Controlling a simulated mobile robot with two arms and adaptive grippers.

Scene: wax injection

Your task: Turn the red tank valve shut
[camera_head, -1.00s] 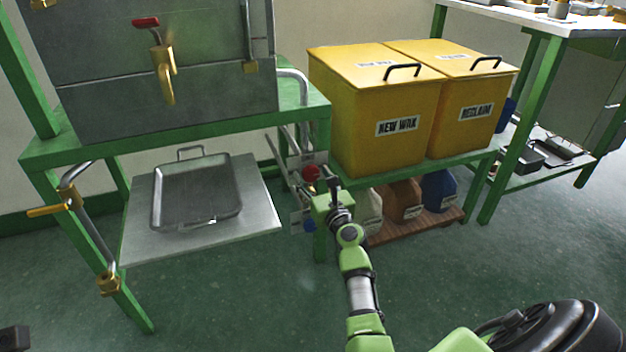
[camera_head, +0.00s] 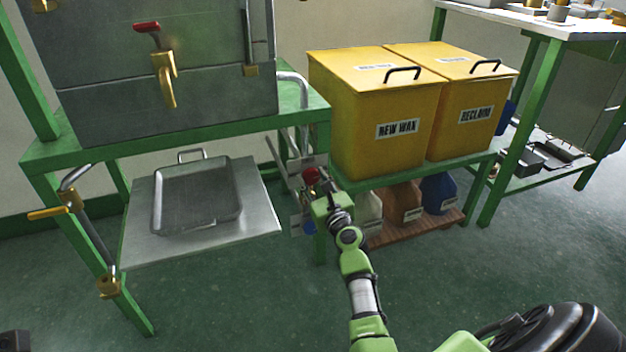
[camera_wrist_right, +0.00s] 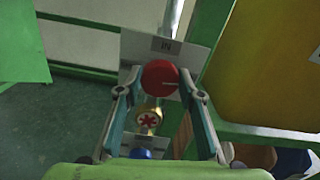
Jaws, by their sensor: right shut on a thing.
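The red valve knob (camera_head: 310,175) is at the right end of the green tank bench, beside the yellow bins. In the right wrist view the round red knob (camera_wrist_right: 160,77) sits in front of a white plate marked "IN". My right gripper (camera_wrist_right: 160,88) has one finger on each side of the knob and is shut on it. In the head view my right gripper (camera_head: 322,188) partly hides the knob and its pipes. A blue knob (camera_wrist_right: 141,153) and a brass fitting with a red mark (camera_wrist_right: 149,117) lie below it. My left gripper is not recognisable in view.
The grey tank (camera_head: 165,75) has a brass tap with a red handle (camera_head: 146,25). A metal tray (camera_head: 198,195) rests on the lower shelf. Yellow bins (camera_head: 375,110) and a green bench leg (camera_head: 320,240) stand close to my right arm.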

